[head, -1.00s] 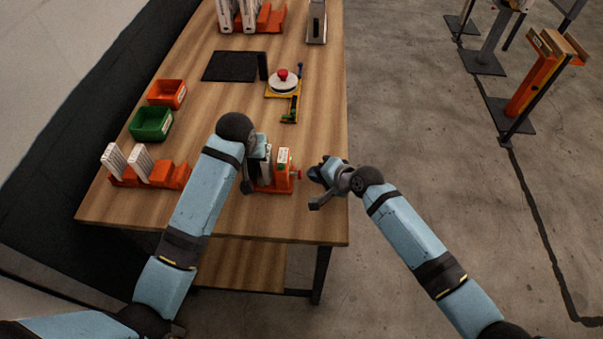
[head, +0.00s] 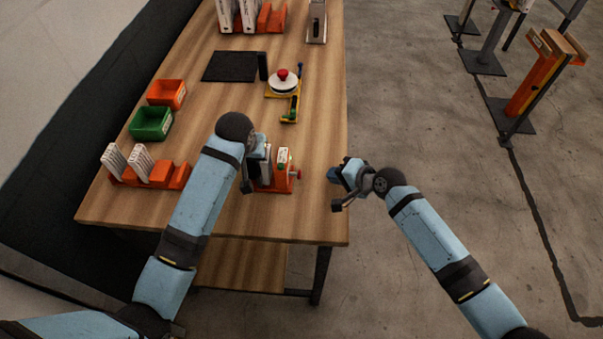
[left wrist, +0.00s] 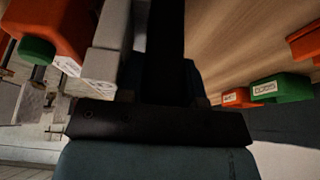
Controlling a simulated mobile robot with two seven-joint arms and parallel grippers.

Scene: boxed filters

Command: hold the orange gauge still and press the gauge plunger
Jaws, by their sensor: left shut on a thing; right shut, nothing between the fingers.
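The orange gauge (head: 282,185) stands on the table near its front right edge, with a green part on top and a red plunger (head: 297,174) sticking out on its right side. My left gripper (head: 254,178) is shut on the gauge from its left; its fingers are mostly hidden by the wrist. In the left wrist view the orange body (left wrist: 62,28) shows at upper left beside grey blocks. My right gripper (head: 335,176) is shut and empty, to the right of the plunger and apart from it, over the table's right edge.
An orange rack (head: 170,175) with white filters, a green bin (head: 151,123) and an orange bin (head: 167,93) stand at the left. Further back are a black mat (head: 230,66) and a yellow fixture with a red knob (head: 282,74).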

